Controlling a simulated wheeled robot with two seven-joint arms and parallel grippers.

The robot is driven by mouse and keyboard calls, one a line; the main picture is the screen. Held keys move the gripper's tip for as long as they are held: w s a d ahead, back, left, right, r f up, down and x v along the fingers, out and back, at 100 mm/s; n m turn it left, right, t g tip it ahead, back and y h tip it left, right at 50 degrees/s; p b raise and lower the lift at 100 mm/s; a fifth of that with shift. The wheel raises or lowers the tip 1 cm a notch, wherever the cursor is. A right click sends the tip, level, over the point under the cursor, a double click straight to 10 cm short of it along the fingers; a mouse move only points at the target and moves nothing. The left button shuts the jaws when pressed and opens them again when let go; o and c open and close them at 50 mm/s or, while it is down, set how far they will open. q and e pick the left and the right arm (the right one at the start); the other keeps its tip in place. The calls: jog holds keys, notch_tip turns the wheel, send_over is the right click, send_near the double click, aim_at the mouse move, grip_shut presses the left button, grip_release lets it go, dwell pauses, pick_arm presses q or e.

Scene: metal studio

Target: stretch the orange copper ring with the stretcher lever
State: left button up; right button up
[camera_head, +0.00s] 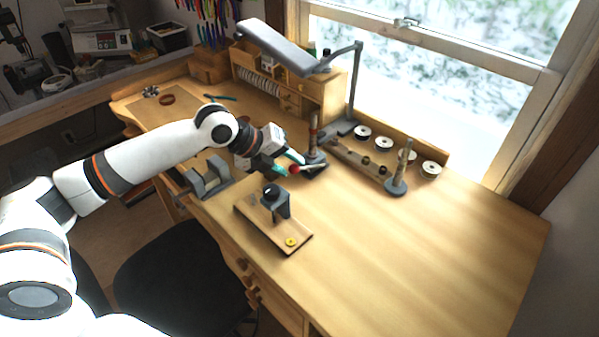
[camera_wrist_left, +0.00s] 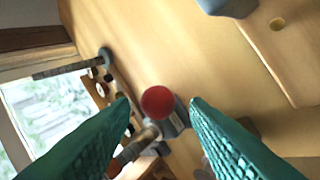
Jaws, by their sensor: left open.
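The stretcher has an upright post (camera_head: 313,134) with a copper-coloured band and a dark base. A lever with a red knob (camera_head: 294,169) sticks out low on its near side. In the left wrist view the red knob (camera_wrist_left: 158,102) lies between my fingertips as seen from the camera, with the tilted post (camera_wrist_left: 133,149) behind it. My left gripper (camera_head: 288,164) has teal fingers; it is open at the knob, with a gap on both sides. I cannot tell the copper ring's exact outline on the post. My right gripper is not in view.
A wooden board with a grey clamp (camera_head: 282,206) and a yellow disc (camera_head: 291,242) lies nearer. A second post (camera_head: 400,170) stands right, by several spools (camera_head: 431,168). A lamp (camera_head: 275,46) overhangs the back. The bench's right side (camera_head: 430,250) is clear.

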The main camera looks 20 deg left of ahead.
pick_arm(q)
jog(key=v, duration=0.6)
jog(key=shift+b, duration=0.4)
jog(key=shift+s, duration=0.1)
